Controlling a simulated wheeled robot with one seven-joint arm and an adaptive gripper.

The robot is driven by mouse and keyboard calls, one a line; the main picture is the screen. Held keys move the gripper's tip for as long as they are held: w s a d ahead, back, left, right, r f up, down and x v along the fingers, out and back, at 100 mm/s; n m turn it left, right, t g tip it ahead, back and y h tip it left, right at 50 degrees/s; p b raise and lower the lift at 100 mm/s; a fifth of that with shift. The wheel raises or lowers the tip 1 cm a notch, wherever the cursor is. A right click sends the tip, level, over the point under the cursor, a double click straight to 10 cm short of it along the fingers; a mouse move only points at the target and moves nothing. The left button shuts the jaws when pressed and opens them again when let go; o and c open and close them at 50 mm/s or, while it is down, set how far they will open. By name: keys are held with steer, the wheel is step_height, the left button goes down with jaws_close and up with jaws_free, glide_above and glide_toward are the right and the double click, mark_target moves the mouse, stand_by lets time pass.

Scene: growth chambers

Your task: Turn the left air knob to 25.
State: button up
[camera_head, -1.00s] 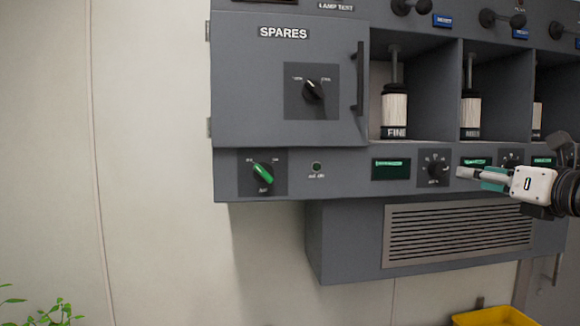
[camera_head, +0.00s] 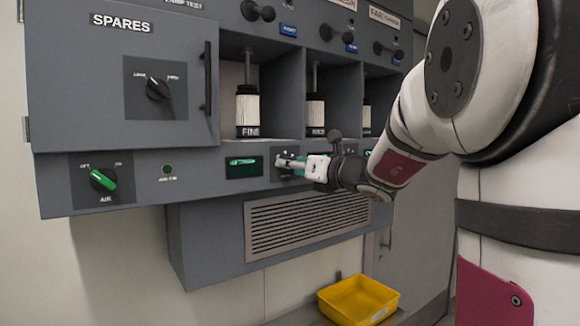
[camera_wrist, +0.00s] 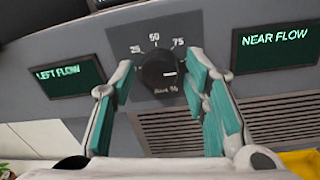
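The left air knob (camera_wrist: 158,73) is a round black dial between the LEFT FLOW display (camera_wrist: 70,78) and the NEAR FLOW display (camera_wrist: 275,39). Its scale shows 25, 50 and 75. A short white mark on it lies toward the right, a little below the 75. My gripper (camera_wrist: 160,66) is open, with one teal-padded finger on each side of the knob. Whether either finger touches it I cannot tell.
A green AIR switch (camera_head: 103,179) and a SPARES door (camera_head: 120,80) are on the left. Filter bays with canisters (camera_head: 248,110) open above the knob row. A vent grille (camera_head: 305,222) lies below. A yellow bin (camera_head: 358,300) stands low in front.

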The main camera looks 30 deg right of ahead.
jaws_close()
steer(key=shift+w+n+b, duration=0.1)
steer(key=shift+n+b, duration=0.3)
steer(key=shift+b, duration=0.1)
steer(key=shift+a+n+h+b, duration=0.1)
steer(key=shift+n+h+b, duration=0.3)
steer(key=shift+n+b, duration=6)
steer(key=shift+a+n+h+b, duration=0.1)
steer(key=shift+n+h+b, duration=0.3)
steer(key=shift+n+b, duration=5.95)
steer(key=shift+b, duration=0.4)
